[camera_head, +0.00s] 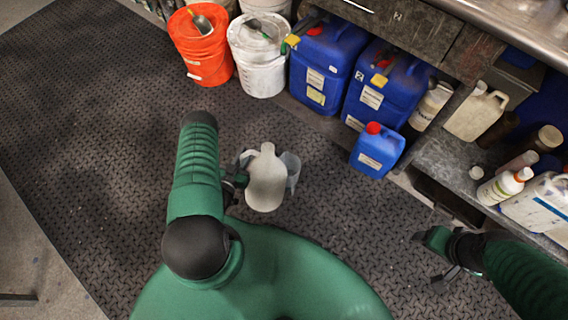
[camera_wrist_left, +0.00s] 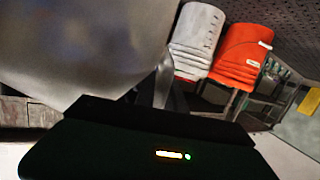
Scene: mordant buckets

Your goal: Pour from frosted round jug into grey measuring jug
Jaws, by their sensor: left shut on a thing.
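The frosted round jug (camera_head: 265,184) is a pale translucent vessel with a narrow neck, held in front of my body in the head view. Its large blurred side (camera_wrist_left: 75,45) fills the upper left of the left wrist view. My left gripper (camera_head: 238,180) is shut on it at its left side; its slight tilt, if any, I cannot tell. The grey measuring jug (camera_head: 292,168) shows just behind and to the right of the frosted jug, which partly hides it. My right gripper (camera_head: 438,258) is open and empty at the right, away from both jugs.
An orange bucket (camera_head: 204,58), a white bucket (camera_head: 261,75) and large blue canisters (camera_head: 318,72) stand at the back. A small blue canister with a red cap (camera_head: 377,152) stands right of the jugs. A shelf with bottles runs along the right.

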